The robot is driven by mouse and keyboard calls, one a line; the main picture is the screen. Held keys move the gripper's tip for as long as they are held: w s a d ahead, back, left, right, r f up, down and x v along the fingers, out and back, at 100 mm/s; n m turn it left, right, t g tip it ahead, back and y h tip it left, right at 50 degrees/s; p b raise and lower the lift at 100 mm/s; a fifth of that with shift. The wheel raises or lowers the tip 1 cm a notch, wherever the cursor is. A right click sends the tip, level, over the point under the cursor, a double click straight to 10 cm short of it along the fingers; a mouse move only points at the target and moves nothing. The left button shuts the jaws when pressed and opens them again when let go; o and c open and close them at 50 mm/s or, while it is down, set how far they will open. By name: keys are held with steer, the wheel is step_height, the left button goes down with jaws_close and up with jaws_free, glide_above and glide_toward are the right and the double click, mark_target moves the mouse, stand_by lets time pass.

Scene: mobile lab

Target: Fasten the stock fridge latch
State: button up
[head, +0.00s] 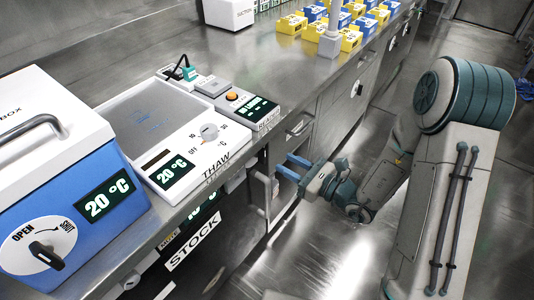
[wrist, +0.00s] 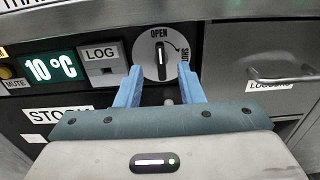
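The stock fridge latch (wrist: 160,52) is a white round dial with a dark knob bar, seen in the wrist view. The bar stands about upright and points to OPEN at the top; SHUT is marked at the right. My gripper (wrist: 160,72) is open, its two blue fingers spread at the left and right of the dial's lower part. Nothing is between the fingers, and I cannot tell whether they touch the dial. In the head view my gripper (head: 291,166) is in front of the cabinets below the counter. The STOCK label (head: 193,243) shows at lower left.
The fridge display (wrist: 51,68) reads 10 °C, beside a LOG panel (wrist: 102,62). A drawer handle (wrist: 283,74) is to the right. The counter edge overhangs above. On top are a blue box (head: 75,165), a thaw plate unit (head: 160,120) and yellow and blue racks (head: 291,24).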

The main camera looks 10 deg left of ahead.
mark_target(265, 152)
steer(key=x, duration=0.8)
jaws_close()
